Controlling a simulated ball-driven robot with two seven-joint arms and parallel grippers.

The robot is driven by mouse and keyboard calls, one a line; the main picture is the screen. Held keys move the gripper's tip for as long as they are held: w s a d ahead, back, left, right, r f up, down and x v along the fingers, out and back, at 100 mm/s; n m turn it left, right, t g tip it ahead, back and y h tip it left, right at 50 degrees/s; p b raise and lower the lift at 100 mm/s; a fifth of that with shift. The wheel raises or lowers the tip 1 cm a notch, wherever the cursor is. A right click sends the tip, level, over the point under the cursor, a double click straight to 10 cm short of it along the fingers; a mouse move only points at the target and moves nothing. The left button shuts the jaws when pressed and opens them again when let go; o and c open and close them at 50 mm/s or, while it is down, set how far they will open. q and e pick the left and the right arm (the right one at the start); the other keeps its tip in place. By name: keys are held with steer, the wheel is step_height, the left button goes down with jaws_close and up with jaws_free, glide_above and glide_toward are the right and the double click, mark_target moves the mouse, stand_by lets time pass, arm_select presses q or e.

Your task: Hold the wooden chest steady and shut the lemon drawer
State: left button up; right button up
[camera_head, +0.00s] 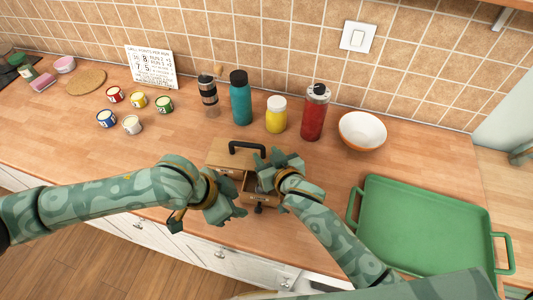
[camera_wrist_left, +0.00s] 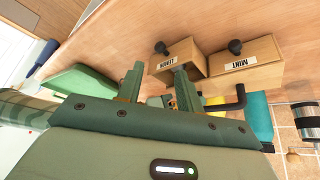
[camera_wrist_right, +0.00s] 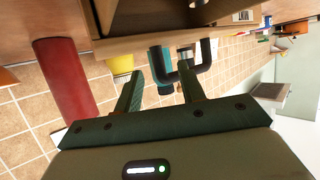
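The wooden chest (camera_head: 226,155) stands on the counter with a black handle (camera_head: 247,147) on top. The lemon drawer (camera_head: 256,197) is pulled out at the chest's front; its label and dark knob show in the left wrist view (camera_wrist_left: 166,63). The mint drawer (camera_wrist_left: 245,65) beside it sits further in. My left gripper (camera_head: 234,208) is open and empty, left of the lemon drawer and close to it. My right gripper (camera_head: 266,168) is open above the chest's right side. In the right wrist view the handle (camera_wrist_right: 203,68) is near its fingertips; contact is unclear.
A green tray (camera_head: 425,225) lies to the right. A teal bottle (camera_head: 241,100), yellow jar (camera_head: 276,116), red bottle (camera_head: 314,114) and white-orange bowl (camera_head: 362,133) stand behind the chest. Several small paint cans (camera_head: 132,124) stand at the left. The counter's front edge is close below.

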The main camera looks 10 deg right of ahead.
steer(key=shift+w+a+f, duration=0.2)
steer(key=shift+w+f, duration=0.05)
steer(key=shift+w, duration=0.3)
